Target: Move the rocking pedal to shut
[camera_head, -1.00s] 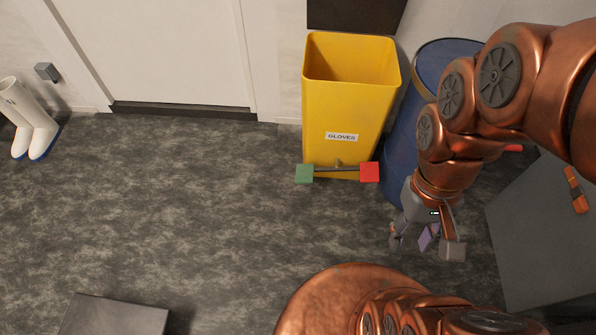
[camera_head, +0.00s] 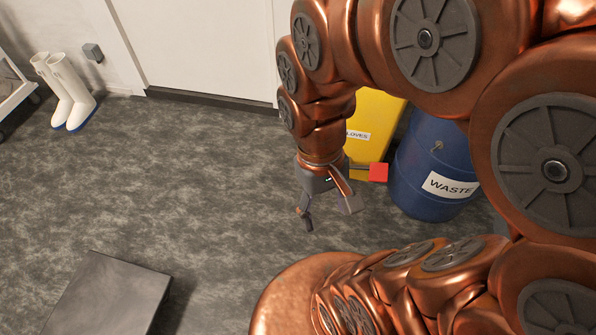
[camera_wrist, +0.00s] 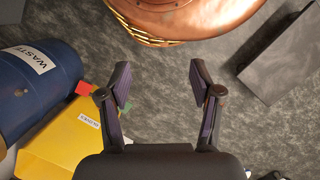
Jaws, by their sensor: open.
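The rocking pedal sits low at the front of the yellow bin (camera_head: 378,115) marked GLOVES. Its red pad (camera_head: 378,172) shows just right of my gripper; the green pad is hidden behind my arm in the head view. In the wrist view the red pad (camera_wrist: 84,89) shows left of the left finger, with a bit of green near the yellow bin (camera_wrist: 50,143). My gripper (camera_head: 330,212) is open and empty, pointing down in front of the bin, apart from the pedal. Both spread fingers show in the wrist view (camera_wrist: 160,82). The pedal's tilt cannot be told.
A blue WASTE barrel (camera_head: 430,165) stands right of the bin. White boots (camera_head: 68,90) stand by the wall at the left, near a cart (camera_head: 14,92). A dark grey box (camera_head: 108,297) lies front left. The floor between is clear.

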